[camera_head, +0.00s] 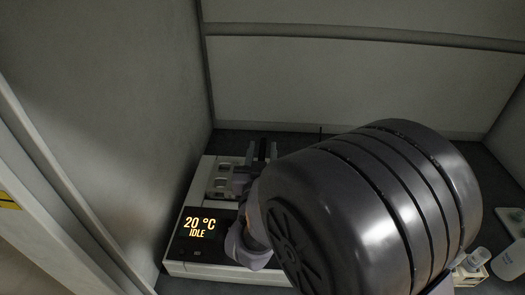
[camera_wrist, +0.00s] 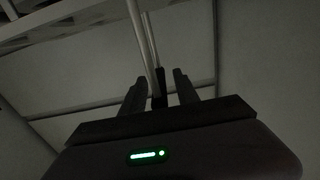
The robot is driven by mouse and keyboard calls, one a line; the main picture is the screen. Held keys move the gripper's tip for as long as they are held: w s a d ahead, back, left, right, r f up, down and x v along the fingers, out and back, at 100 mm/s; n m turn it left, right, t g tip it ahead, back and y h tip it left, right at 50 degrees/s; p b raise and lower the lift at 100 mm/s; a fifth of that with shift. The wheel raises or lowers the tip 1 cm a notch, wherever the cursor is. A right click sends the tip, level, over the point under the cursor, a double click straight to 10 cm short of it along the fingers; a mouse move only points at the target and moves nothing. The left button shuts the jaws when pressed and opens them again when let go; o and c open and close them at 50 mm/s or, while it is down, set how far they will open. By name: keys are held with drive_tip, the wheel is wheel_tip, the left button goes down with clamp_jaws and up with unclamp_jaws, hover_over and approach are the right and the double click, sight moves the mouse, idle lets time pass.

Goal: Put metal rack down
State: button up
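My gripper (camera_wrist: 160,80) shows its two dark fingers standing apart in the wrist view. Thin metal rods of the metal rack (camera_wrist: 152,50) run down between them, ending at a dark piece. Gaps seem to show on both sides, so the fingers look open around the rods. A pale part of the rack with holes (camera_wrist: 62,24) crosses the upper left. In the head view, my gripper (camera_head: 261,152) is over the back of a white device (camera_head: 195,267), and my arm hides much of this area. The rack cannot be made out clearly there.
At the lower right are a small tray with vials (camera_head: 472,268) and a white bottle (camera_head: 512,262). Dark bench shows along the back.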

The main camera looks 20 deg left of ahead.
drive_tip(key=shift+f, duration=0.15)
drive_tip(key=shift+r+p, duration=0.35)
drive_tip(key=shift+p, duration=0.2)
drive_tip(key=shift+r+p, duration=0.45)
drive_tip(key=shift+p, duration=0.3)
drive_tip(key=b+v, duration=0.6)
drive_tip(key=v, duration=0.6)
drive_tip(key=w+d+m+g, duration=0.2)
drive_tip(key=d+m+g, duration=0.25)
drive_tip(key=d, duration=0.65)
drive_tip(key=s+d+f+m+g+h, duration=0.2)
drive_tip(key=s+d+g, duration=0.5)
drive_tip(key=s+d, duration=0.6)
drive_tip(key=shift+s+f+m, duration=0.35)
drive_tip(key=shift+s+f, duration=0.15)
drive_tip(key=shift+s, duration=0.55)
